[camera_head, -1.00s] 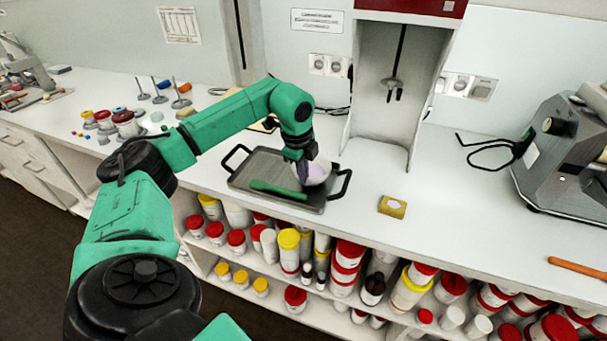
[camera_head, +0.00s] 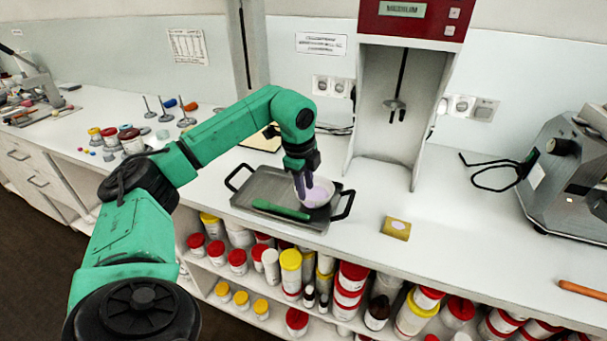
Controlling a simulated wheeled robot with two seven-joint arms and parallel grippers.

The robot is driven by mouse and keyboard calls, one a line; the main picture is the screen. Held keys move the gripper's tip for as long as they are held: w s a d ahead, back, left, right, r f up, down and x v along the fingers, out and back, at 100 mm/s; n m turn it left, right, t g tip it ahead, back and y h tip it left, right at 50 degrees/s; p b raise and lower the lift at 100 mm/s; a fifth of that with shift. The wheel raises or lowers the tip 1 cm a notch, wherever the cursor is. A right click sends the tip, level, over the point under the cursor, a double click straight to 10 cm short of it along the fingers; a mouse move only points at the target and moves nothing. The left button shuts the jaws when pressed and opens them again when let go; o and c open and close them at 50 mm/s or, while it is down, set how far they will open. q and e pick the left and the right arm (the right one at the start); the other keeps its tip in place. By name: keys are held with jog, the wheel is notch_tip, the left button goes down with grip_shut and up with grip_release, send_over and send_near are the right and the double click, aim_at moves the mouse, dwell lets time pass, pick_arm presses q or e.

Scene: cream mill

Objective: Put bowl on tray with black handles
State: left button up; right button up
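A grey tray with black handles (camera_head: 262,184) lies on the white counter in the middle of the view. A pale lilac-white bowl (camera_head: 321,194) is at the right part of the tray, seemingly resting on it. A green object (camera_head: 281,210) lies along the front of the tray. My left gripper (camera_head: 302,190) points down at the bowl's left rim, with its purple-grey fingers at the rim. Whether the fingers still clasp the rim is too small to tell. My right gripper is not in view.
A tall machine with a red top (camera_head: 415,20) stands behind the tray. A yellow box (camera_head: 396,228) lies to the right, and a grey machine (camera_head: 565,175) stands farther right. Jars fill the shelf below. The counter between yellow box and grey machine is clear.

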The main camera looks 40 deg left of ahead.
pick_arm(q)
notch_tip(320, 180, up, 8)
jog(key=s, duration=0.1)
jog(key=shift+s+d, duration=0.15)
jog(key=shift+s, duration=0.15)
